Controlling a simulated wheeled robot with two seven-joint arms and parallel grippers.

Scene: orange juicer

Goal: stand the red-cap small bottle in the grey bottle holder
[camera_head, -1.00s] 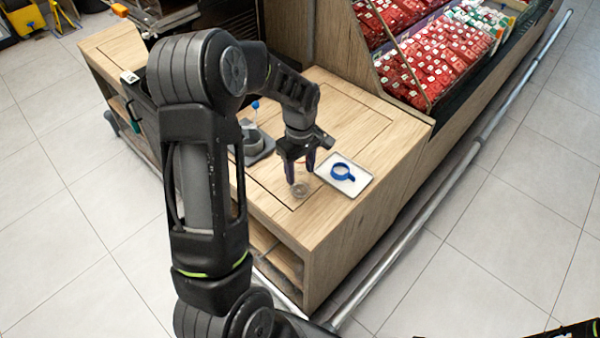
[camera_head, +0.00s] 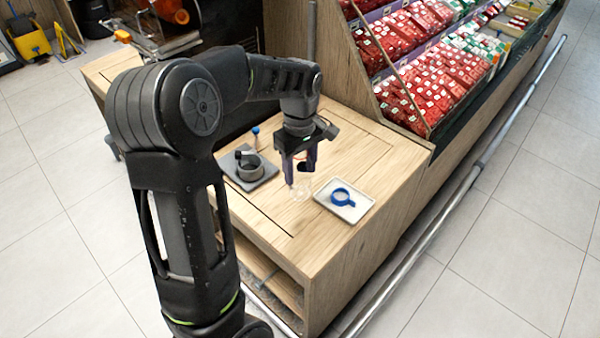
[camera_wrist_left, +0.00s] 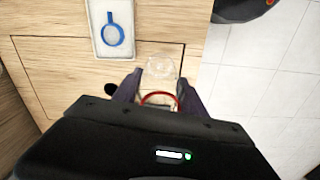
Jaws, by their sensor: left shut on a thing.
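My left gripper (camera_head: 304,176) is shut on the red-cap small bottle, above the front part of the wooden counter. In the wrist view, a red ring (camera_wrist_left: 160,98) shows between the fingers, with a clear round shape (camera_wrist_left: 160,67) just beyond. In the head view, the bottle's clear lower part (camera_head: 302,188) shows faintly below the fingertips. The grey bottle holder (camera_head: 252,168), a round cup on a flat dark base, stands left of the gripper, clear of it. Something black sits at the cup's left rim.
A white tray (camera_head: 328,202) with a blue ring-shaped piece (camera_head: 342,197) lies right of the gripper. A small blue-topped item (camera_head: 255,131) stands behind the holder. Shelves of red packs (camera_head: 425,65) rise at the right. The counter's front edge is near.

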